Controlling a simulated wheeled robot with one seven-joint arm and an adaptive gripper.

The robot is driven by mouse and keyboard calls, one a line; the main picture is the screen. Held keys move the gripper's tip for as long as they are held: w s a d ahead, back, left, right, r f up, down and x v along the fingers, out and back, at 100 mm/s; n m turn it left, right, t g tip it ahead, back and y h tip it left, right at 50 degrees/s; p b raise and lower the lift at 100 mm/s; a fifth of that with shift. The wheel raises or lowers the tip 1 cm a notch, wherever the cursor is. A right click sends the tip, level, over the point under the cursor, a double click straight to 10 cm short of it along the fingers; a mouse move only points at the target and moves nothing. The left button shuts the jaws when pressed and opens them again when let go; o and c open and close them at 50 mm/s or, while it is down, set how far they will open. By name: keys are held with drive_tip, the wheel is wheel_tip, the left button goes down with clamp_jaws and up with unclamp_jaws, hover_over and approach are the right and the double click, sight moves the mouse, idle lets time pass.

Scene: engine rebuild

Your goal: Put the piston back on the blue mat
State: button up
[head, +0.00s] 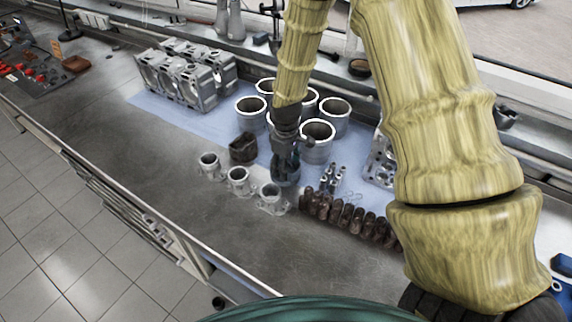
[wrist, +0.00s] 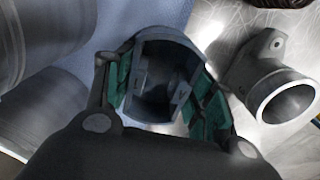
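My gripper (head: 285,168) points down near the front edge of the blue mat (head: 185,115), between the cylinder liners and the row of small grey flanged parts. In the wrist view its green-padded fingers (wrist: 160,82) press on both sides of a grey, hollow piston (wrist: 158,58). The piston's open end faces the wrist camera. In the head view the piston is mostly hidden by the gripper. I cannot tell whether it touches the surface below. The mat shows behind the piston in the wrist view, with bare metal to the right.
Several cylinder liners (head: 317,133) stand on the mat behind my gripper. A dark brown block (head: 243,148) is to its left. Grey flanged parts (head: 238,178) stand on the bare bench in front; a row of brown parts (head: 350,217) is to the right. The front-left bench is clear.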

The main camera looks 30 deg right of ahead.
drive_tip(key=o, duration=0.4)
drive_tip(key=shift+c, duration=0.2)
wheel_tip(320, 180, up, 12)
drive_tip(key=b, duration=0.4)
drive_tip(key=shift+r, duration=0.15)
drive_tip(key=shift+r, duration=0.1)
idle(0.6)
